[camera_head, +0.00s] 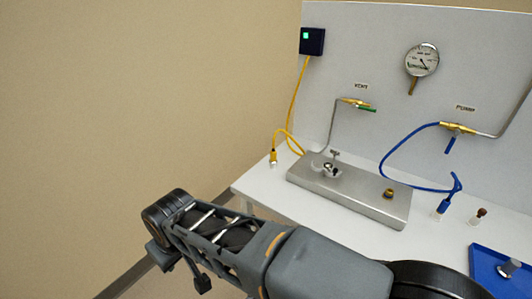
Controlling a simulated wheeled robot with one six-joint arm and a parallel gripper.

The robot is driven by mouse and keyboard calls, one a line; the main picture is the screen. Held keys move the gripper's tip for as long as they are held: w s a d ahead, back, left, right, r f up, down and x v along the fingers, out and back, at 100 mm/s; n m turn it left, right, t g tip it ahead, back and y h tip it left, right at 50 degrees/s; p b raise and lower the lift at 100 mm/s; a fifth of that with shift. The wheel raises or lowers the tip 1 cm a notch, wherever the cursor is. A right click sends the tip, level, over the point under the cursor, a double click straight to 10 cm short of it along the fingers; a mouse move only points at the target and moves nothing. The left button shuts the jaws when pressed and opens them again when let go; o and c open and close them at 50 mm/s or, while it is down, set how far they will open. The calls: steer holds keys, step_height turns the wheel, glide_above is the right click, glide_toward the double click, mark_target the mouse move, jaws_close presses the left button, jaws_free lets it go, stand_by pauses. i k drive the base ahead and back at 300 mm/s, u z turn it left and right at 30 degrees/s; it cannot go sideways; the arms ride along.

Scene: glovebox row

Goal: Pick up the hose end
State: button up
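A blue hose (391,148) runs from the brass fitting under the PUMP label and loops down to the white bench. Its free hose end (443,206), with a blue sleeve and a pale tip, is at the bench top right of the steel block. My arm crosses the bottom of the view, left and in front of the bench. No gripper fingers can be made out, and nothing of mine touches the hose.
The steel block (340,191) carries a clamp-like fitting (330,168) and a brass port (388,193). A yellow cable (293,95) ends in a plug (273,158) at the bench's left. A small brown-topped piece (480,214) and a blue tray (484,265) are at the right.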

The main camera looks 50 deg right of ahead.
mark_target(273, 161)
steer(key=z, duration=0.7)
steer(key=i, duration=0.95)
steer(key=z, duration=0.8)
